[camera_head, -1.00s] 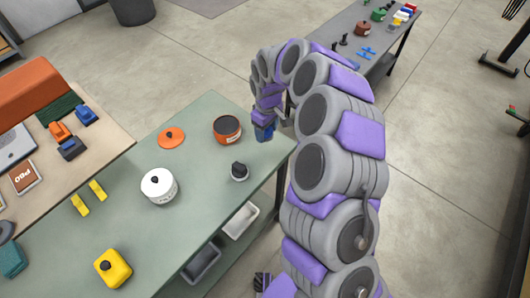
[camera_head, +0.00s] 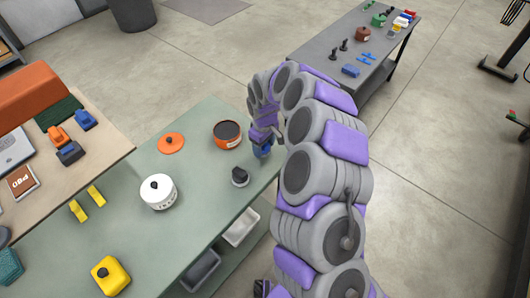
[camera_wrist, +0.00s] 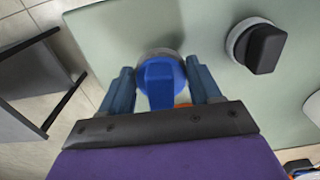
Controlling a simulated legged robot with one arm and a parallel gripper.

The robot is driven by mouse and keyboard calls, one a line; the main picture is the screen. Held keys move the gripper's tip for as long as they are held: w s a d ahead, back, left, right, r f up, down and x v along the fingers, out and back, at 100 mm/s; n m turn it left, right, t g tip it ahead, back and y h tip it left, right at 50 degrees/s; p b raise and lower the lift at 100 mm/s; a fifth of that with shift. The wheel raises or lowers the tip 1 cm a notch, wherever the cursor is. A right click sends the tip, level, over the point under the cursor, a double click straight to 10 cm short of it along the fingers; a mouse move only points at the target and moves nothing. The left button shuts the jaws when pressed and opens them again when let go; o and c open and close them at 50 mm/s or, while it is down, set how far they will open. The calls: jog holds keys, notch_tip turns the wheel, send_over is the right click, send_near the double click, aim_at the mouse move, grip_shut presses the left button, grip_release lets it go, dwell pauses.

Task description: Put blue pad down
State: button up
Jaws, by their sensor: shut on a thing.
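The blue pad (camera_wrist: 160,84) shows in the wrist view as a blue grip over a round grey base. My gripper (camera_wrist: 161,78) is shut on it, with one finger on each side. In the head view, the blue pad (camera_head: 265,151) is at the tip of my gripper (camera_head: 264,143), by the right edge of the green table (camera_head: 205,160). I cannot tell whether its base touches the table top. The fingers and wrist hide part of it.
A dark-gripped round pad (camera_head: 239,176) stands close by, also in the wrist view (camera_wrist: 262,48). An orange pot (camera_head: 227,134) is behind it, a white pot (camera_head: 158,191) further left. A grey table (camera_head: 370,40) with small items stands beyond. Green surface between them is free.

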aim_at(265, 152)
jog(key=f, duration=0.1)
jog(key=a+f, duration=0.1)
jog(key=f, duration=0.2)
jog(key=shift+a, duration=0.25)
jog(key=shift+c, duration=0.4)
jog(key=shift+d, duration=0.15)
jog(key=shift+c, duration=0.5)
jog(key=shift+d, duration=0.3)
jog(key=o, duration=0.8)
jog(key=shift+d, duration=0.45)
jog(key=o, duration=0.3)
jog(key=shift+a, duration=0.1)
jog(key=shift+o, duration=0.2)
jog(key=shift+a, duration=0.6)
jog(key=shift+f+b, duration=0.15)
jog(key=shift+b, duration=0.2)
notch_tip(265, 152, up, 18)
jog(key=w+p, duration=0.1)
jog(key=p, duration=0.2)
jog(key=shift+d+f+p, duration=0.25)
jog(key=shift+p, duration=0.1)
